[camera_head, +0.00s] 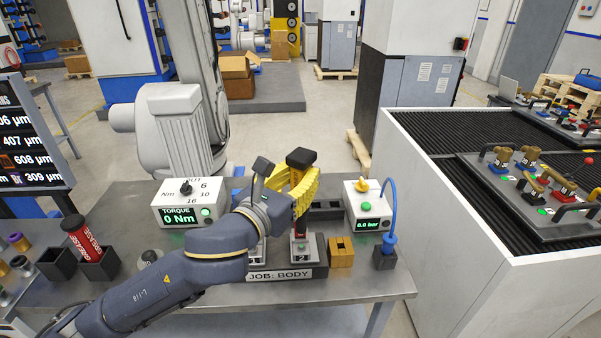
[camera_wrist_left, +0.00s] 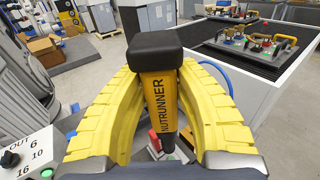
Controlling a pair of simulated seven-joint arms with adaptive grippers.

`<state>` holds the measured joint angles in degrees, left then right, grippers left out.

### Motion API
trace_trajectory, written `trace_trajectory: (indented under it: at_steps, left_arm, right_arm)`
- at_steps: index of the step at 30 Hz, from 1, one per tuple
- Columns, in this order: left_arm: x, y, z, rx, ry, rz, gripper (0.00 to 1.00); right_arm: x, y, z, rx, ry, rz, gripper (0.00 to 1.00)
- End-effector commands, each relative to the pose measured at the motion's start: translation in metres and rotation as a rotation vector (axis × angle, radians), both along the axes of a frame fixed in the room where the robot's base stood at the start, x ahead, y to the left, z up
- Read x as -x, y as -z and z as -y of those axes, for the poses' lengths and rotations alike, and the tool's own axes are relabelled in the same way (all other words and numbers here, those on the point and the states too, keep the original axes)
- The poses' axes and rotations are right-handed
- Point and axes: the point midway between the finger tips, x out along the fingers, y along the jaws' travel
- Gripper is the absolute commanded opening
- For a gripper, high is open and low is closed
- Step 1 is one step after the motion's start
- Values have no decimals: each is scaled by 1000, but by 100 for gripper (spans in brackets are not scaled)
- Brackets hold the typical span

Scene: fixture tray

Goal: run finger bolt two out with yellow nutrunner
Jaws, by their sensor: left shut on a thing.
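The yellow nutrunner (camera_wrist_left: 158,95) has a black cap and stands upright between the yellow fingers of my left gripper (camera_wrist_left: 160,78). In the head view, the nutrunner's dark cap (camera_head: 300,157) rises above the left gripper (camera_head: 296,184), which is shut on its body. Its lower end points down over the station marked 2 (camera_head: 301,256) on the job body fixture. A red part (camera_head: 299,234) shows just above that station. The finger bolt is hidden, and I cannot tell whether the nutrunner's tip touches it. My right gripper is not in view.
A torque box (camera_head: 186,212) reading 0 Nm stands left of the fixture. A pressure box (camera_head: 365,210) reading 0.0 bar stands right, with a blue hose (camera_head: 392,205) beside it. A brass-coloured block (camera_head: 341,252) sits near the front. A red cylinder (camera_head: 82,236) stands at the left.

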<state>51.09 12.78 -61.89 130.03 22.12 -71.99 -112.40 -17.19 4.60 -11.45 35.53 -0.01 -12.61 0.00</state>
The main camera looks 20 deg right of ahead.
Motion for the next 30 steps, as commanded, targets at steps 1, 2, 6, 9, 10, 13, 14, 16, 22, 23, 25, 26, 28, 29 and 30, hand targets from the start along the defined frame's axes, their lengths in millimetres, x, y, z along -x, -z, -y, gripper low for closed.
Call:
trace_trajectory:
  at_steps: [1, 2, 6, 9, 10, 13, 14, 16, 22, 23, 25, 26, 28, 29, 30]
  left_arm:
    - [0, 2, 0, 2, -1, 3, 0]
    - [0, 3, 0, 1, 0, 1, 0]
    - [0, 12, 0, 2, 0, 2, 0]
    - [1, 19, 0, 1, 2, 1, 0]
    - [0, 20, 0, 2, 1, 2, 0]
    - [0, 27, 0, 1, 0, 1, 0]
    - [0, 28, 0, 1, 0, 1, 0]
    - [0, 33, 0, 2, -1, 2, 0]
    - [0, 44, 0, 1, 1, 1, 0]
    - [0, 46, 0, 1, 1, 1, 0]
    - [0, 49, 0, 2, 0, 2, 0]
    - [0, 50, 0, 2, 0, 2, 0]
    - [0, 52, 0, 3, 0, 3, 0]
    - [0, 53, 0, 3, 1, 3, 0]
    - [0, 54, 0, 3, 1, 3, 0]
  right_arm:
    - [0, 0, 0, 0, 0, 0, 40]
    - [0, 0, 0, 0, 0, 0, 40]
    - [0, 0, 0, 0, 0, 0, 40]
    - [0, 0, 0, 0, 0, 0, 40]
    - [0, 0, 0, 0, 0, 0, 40]
    - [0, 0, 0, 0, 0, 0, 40]
    - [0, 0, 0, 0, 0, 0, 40]
    - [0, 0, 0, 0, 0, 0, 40]
    - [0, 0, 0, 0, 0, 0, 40]
    - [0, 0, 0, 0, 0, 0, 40]
    - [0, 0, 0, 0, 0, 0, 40]
    - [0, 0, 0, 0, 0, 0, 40]
    - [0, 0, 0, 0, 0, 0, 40]
    - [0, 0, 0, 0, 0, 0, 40]
    - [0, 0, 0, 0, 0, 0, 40]
